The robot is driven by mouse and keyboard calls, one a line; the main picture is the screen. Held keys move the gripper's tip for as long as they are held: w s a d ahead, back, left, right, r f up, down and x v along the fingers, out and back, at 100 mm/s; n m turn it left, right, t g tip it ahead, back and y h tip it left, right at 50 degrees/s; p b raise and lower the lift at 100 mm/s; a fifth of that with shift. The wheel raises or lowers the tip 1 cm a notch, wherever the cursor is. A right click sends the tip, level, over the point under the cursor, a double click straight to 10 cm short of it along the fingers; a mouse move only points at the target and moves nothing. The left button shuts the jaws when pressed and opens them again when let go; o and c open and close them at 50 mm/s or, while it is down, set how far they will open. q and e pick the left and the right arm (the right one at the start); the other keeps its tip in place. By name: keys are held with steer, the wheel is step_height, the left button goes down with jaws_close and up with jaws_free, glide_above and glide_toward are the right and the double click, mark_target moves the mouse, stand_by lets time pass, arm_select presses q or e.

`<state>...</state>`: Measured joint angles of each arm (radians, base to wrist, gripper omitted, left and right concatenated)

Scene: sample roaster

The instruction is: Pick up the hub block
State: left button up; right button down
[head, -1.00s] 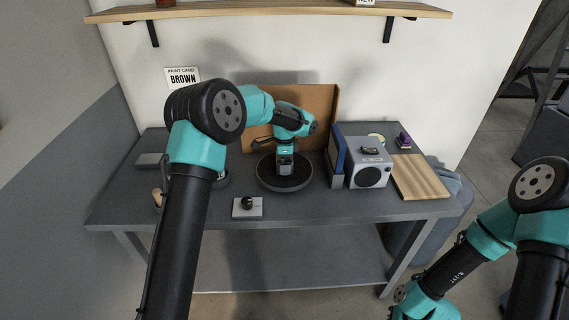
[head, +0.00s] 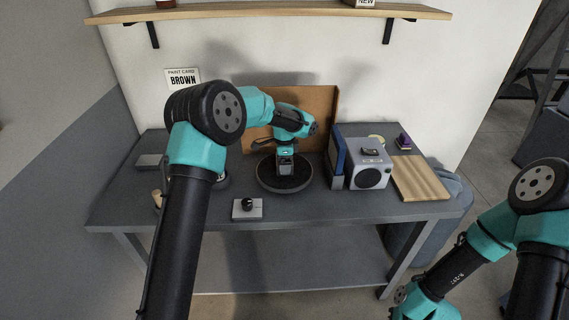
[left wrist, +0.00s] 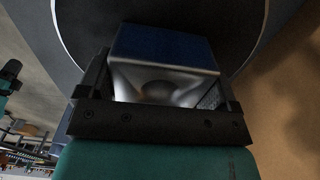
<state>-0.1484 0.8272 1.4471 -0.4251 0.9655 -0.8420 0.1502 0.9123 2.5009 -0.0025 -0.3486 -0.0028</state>
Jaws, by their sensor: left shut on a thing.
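My left gripper (head: 285,163) is over the round dark turntable (head: 283,188) in the middle of the bench. In the left wrist view its jaws (left wrist: 155,100) are shut on a block, which I take to be the hub block (left wrist: 165,45). The block has a dark blue face and a shiny metallic side with a rounded dark hollow. The turntable's pale rim (left wrist: 62,40) curves behind it. I cannot tell whether the block touches the turntable. My right arm is at the lower right of the head view, and its gripper is out of frame.
A cardboard panel (head: 322,112) stands behind the turntable. A blue upright panel (head: 337,158) and a grey box with a round black front (head: 369,166) stand right of it. A small plate with a black knob (head: 247,208) sits in front. A wooden board (head: 420,178) lies far right.

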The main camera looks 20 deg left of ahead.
arm_select(q)
steer(key=shift+r, duration=0.1)
steer(key=shift+r, duration=1.25)
steer(key=shift+s+d+r, duration=0.15)
steer(key=shift+s+r, duration=0.2)
steer(key=shift+r, duration=0.15)
steer(key=s+d+r, duration=0.1)
steer(key=s+d, duration=0.3)
steer(key=s, duration=1)
steer(key=shift+s+r, duration=0.15)
steer(key=shift+s, duration=0.2)
